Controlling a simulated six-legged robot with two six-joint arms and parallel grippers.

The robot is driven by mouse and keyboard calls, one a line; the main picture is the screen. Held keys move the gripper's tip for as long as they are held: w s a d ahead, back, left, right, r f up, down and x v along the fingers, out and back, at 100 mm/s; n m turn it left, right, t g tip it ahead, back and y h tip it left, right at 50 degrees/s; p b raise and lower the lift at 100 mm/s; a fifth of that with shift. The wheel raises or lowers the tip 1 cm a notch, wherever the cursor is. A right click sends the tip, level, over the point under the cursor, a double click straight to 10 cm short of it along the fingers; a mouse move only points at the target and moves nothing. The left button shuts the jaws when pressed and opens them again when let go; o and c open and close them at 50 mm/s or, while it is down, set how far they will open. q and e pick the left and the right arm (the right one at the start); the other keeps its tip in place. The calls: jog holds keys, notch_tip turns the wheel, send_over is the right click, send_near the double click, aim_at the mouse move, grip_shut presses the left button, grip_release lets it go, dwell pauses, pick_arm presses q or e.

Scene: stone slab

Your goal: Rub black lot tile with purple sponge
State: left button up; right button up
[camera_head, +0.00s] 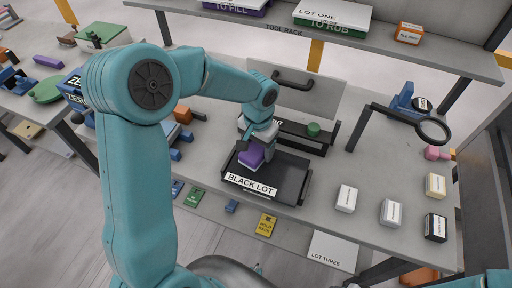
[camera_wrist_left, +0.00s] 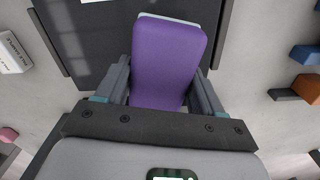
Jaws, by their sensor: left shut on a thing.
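The purple sponge (camera_head: 251,158) is held in my left gripper (camera_head: 258,141) over the left part of the dark tray labelled BLACK LOT (camera_head: 290,178). In the left wrist view the sponge (camera_wrist_left: 168,60) sits between the two fingers of my left gripper (camera_wrist_left: 160,85), with a pale layer at its far edge. The dark surface (camera_wrist_left: 85,45) shows behind it. I cannot tell whether the sponge touches that surface. A separate black tile cannot be made out inside the tray. My right gripper is out of view.
A dark rack with a green knob (camera_head: 313,129) stands behind the tray. White blocks (camera_head: 346,198) and a black block (camera_head: 436,227) sit to the right. A magnifier on a stand (camera_head: 432,130) is at the back right. A shelf (camera_head: 340,45) overhangs the bench. A yellow card (camera_head: 266,225) lies in front.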

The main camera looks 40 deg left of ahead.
pick_arm(q)
jog(key=shift+w+a+r+p, duration=0.15)
jog(key=shift+r+p, duration=0.4)
jog(key=shift+r, duration=0.35)
notch_tip(320, 180, up, 2)
jog(key=shift+r+p, duration=0.2)
jog(key=shift+p, duration=0.6)
jog(key=shift+r, duration=0.35)
jog(key=shift+r+p, duration=0.1)
jog(key=shift+p, duration=0.2)
jog(key=shift+s, duration=0.2)
